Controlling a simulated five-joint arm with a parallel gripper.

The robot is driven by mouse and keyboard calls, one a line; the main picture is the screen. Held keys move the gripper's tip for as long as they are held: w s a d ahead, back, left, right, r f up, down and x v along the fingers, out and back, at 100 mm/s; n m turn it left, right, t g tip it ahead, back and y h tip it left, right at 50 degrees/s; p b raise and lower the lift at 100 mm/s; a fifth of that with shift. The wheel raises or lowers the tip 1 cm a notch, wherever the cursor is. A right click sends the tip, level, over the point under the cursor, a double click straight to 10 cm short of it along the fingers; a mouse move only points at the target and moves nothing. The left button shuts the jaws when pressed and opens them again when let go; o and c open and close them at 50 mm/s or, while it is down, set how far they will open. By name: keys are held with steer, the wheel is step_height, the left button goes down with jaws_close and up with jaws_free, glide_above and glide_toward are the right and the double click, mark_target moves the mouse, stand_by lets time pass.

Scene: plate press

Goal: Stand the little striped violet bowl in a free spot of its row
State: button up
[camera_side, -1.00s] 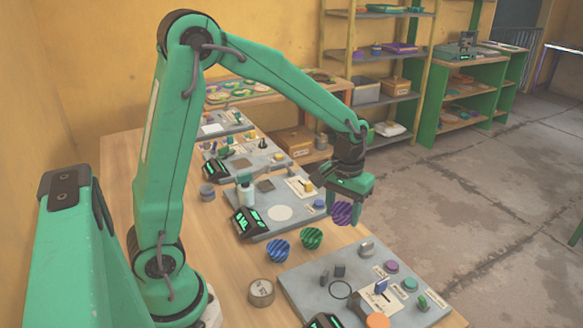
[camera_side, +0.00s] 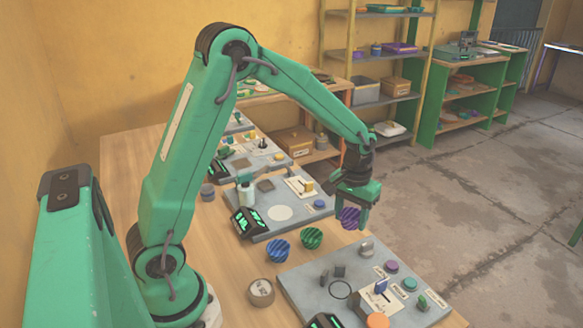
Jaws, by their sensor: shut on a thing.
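The striped violet bowl (camera_side: 349,217) is in the jaws of my gripper (camera_side: 352,205), which is shut on it. It hangs at the right side of the bench, near the front right corner of the middle grey board. Part of the bowl is hidden by the jaws. A striped blue bowl (camera_side: 278,251) and a striped green bowl (camera_side: 311,238) stand side by side on the wood, in a row that slants up to the right. The violet bowl shows to the right of the green one. I cannot tell whether the violet bowl touches the bench.
The near grey board (camera_side: 312,283) carries knobs and a black ring, just below the bowls. The middle grey board (camera_side: 262,231) with a white disc lies behind them. A round tin (camera_side: 261,291) stands left of the near board. Bare wood shows right of the green bowl.

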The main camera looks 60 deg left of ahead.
glide_above(341, 232)
step_height(341, 232, down, 4)
steer(key=shift+r, duration=0.15)
steer(key=shift+f, duration=2)
steer(key=shift+f, duration=0.15)
steer(key=o, duration=0.8)
steer(key=shift+c, duration=0.2)
step_height(341, 232, up, 12)
steer(key=shift+s+r, duration=0.1)
steer(key=shift+r, duration=0.15)
